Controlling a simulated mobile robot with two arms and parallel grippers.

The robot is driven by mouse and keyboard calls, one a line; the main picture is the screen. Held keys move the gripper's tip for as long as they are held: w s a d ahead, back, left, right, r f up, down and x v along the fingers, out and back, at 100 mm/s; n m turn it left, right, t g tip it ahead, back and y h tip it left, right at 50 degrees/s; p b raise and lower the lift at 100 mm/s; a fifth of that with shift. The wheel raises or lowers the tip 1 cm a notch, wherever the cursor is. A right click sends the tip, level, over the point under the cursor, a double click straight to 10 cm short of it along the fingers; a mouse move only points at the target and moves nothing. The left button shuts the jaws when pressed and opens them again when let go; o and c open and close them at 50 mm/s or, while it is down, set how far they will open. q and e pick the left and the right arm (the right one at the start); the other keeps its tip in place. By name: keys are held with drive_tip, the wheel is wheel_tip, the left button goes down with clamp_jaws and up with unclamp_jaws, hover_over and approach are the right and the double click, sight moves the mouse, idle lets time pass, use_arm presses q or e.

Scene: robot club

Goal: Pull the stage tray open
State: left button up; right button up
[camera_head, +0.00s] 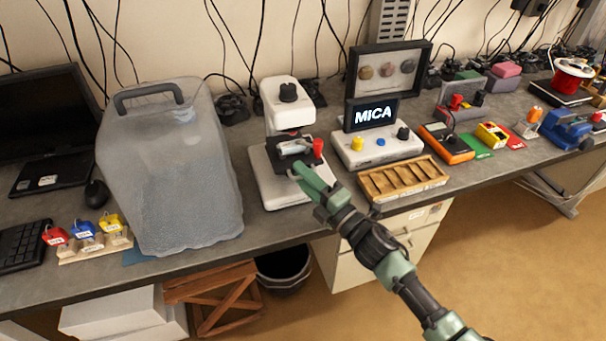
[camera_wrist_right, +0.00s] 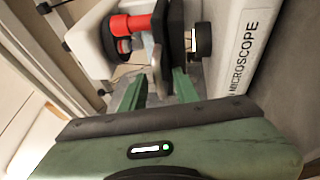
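The white microscope (camera_head: 263,181) stands on the bench, left of centre in the head view. Its stage tray (camera_head: 291,148) is a small pale and dark piece below the microscope head, partly hidden. A red knob (camera_head: 318,146) sits at its right side; the knob also shows in the wrist view (camera_wrist_right: 131,25). My right gripper (camera_head: 300,170) is at the front of the stage. In the right wrist view its green fingers (camera_wrist_right: 158,82) are apart, with grey and dark stage parts at and between the tips. I cannot tell whether they touch. My left gripper is out of view.
A large translucent cover (camera_head: 170,180) stands left of the microscope. Right of it are the MICA control box (camera_head: 375,150) and a wooden slotted tray (camera_head: 403,180) near the bench edge. A narrow strip of bench before the microscope is clear.

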clamp_jaws()
drive_tip(key=shift+r, duration=0.1)
